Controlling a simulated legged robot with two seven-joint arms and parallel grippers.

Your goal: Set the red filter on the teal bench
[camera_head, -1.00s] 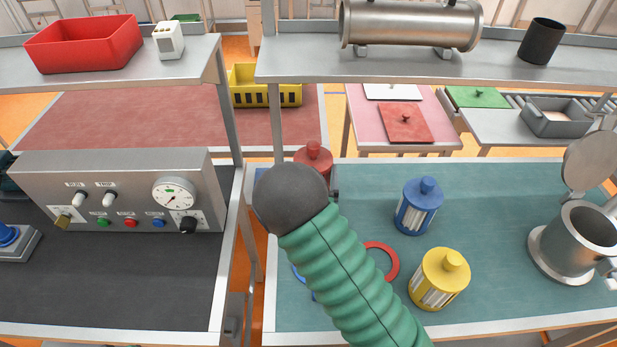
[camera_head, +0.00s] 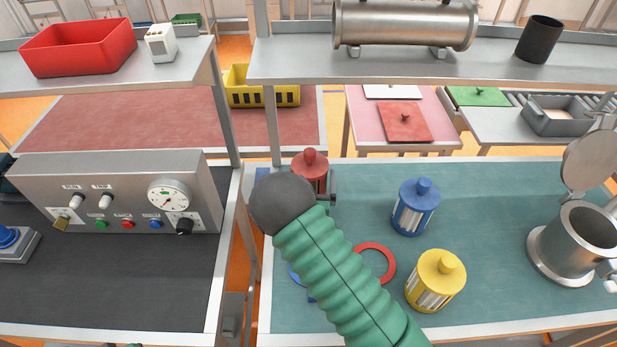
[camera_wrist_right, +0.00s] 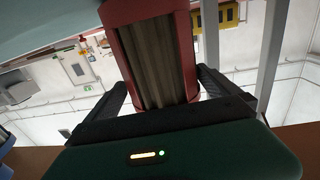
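The red filter (camera_head: 309,166), a cylinder with a knob on top, is upright at the far left part of the teal bench (camera_head: 490,210). My right gripper (camera_head: 322,188) is mostly hidden behind the dark round wrist of my green arm. In the right wrist view, the red filter (camera_wrist_right: 152,50) stands between the two dark fingers (camera_wrist_right: 165,88), which close on its sides. The filter's lower part is hidden in the head view, so I cannot tell whether it touches the bench. My left gripper is not in view.
A blue filter (camera_head: 415,208) and a yellow filter (camera_head: 435,281) stand on the bench. A red ring (camera_head: 388,262) lies beside my arm. A metal pot with an open lid (camera_head: 573,245) is at the right. A steel shelf (camera_head: 400,70) overhangs the back. The bench's middle right is clear.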

